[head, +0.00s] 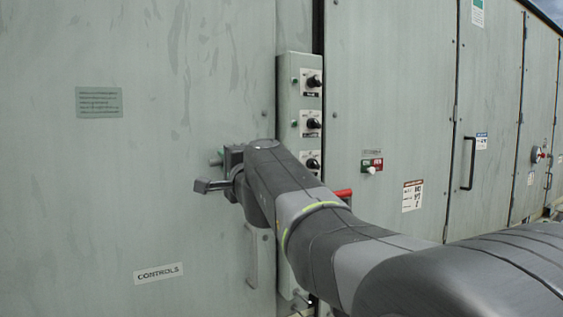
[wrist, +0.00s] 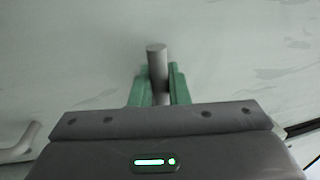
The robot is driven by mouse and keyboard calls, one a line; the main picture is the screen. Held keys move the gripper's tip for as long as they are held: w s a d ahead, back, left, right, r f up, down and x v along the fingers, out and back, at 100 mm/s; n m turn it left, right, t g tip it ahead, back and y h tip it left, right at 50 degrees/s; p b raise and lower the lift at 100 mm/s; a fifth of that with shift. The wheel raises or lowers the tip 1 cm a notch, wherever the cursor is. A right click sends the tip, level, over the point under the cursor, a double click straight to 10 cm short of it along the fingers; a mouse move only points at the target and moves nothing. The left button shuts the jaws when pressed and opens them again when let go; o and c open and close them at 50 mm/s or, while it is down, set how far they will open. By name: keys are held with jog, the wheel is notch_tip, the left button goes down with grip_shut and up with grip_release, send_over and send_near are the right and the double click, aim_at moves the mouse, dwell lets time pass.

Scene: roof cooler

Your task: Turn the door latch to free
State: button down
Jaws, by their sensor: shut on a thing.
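The door latch (wrist: 157,58) is a short grey bar with a rounded end. In the wrist view it stands upright in the picture between the two green fingers of my gripper (wrist: 158,86), which is shut on it. Its end sticks out past the fingertips. In the head view only a small grey stub of the latch (head: 214,162) shows left of my gripper (head: 223,153), against the panel marked CONTROLS. The latch's base is hidden behind my gripper and wrist.
A pale pull handle (head: 259,256) is on the panel below my wrist. A narrow box with several black knobs (head: 299,70) stands right of it, close to my arm. A red-green switch (head: 371,165) is farther right.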

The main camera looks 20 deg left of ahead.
dwell(0.3)
jog(key=c, duration=1.5)
grip_release()
jog(key=shift+o, duration=0.2)
jog(key=b+v, duration=0.1)
jog(key=v, duration=1.3)
jog(key=shift+b, duration=0.35)
jog(key=shift+w+a, duration=0.1)
jog(key=p+x, duration=0.1)
jog(key=x, duration=1.2)
jog(key=shift+w+a+r+p, duration=0.1)
jog(key=shift+w+a+p, duration=0.1)
jog(key=shift+a+p, duration=0.15)
jog(key=shift+d, duration=0.1)
